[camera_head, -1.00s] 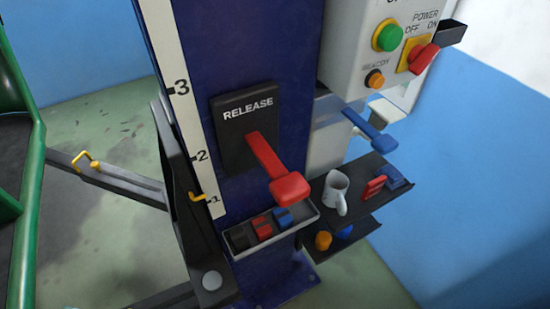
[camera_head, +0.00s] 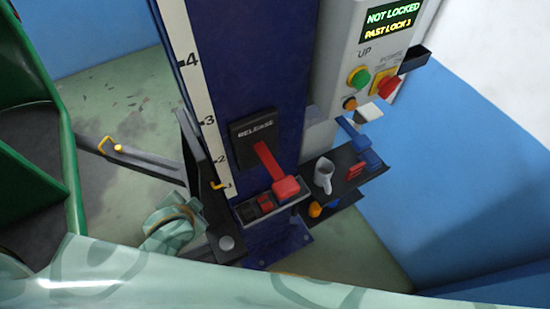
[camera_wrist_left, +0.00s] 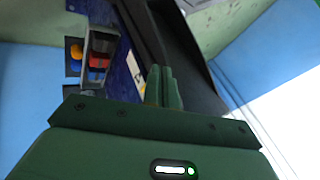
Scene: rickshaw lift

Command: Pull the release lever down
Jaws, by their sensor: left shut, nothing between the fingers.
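The red release lever (camera_head: 272,163) slants down and outward from a black plate marked RELEASE (camera_head: 254,132) on the blue post (camera_head: 265,60). Its blocky red end (camera_head: 287,188) hangs just above the small parts tray. My left gripper (camera_wrist_left: 160,72) shows in the left wrist view, its two fingers shut together with nothing between them. It points toward the dark carriage and post. In the head view a pale green part of my arm is left of the carriage, apart from the lever; the fingers cannot be made out there. My right gripper is not in view.
The tray (camera_head: 243,215) under the lever holds black and red pieces. The dark carriage (camera_head: 200,185) is left of the lever. A shelf with a mug (camera_head: 323,174) is at right, below the control box (camera_head: 352,50), whose display (camera_head: 391,22) reads NOT LOCKED, PAST LOCK 3.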

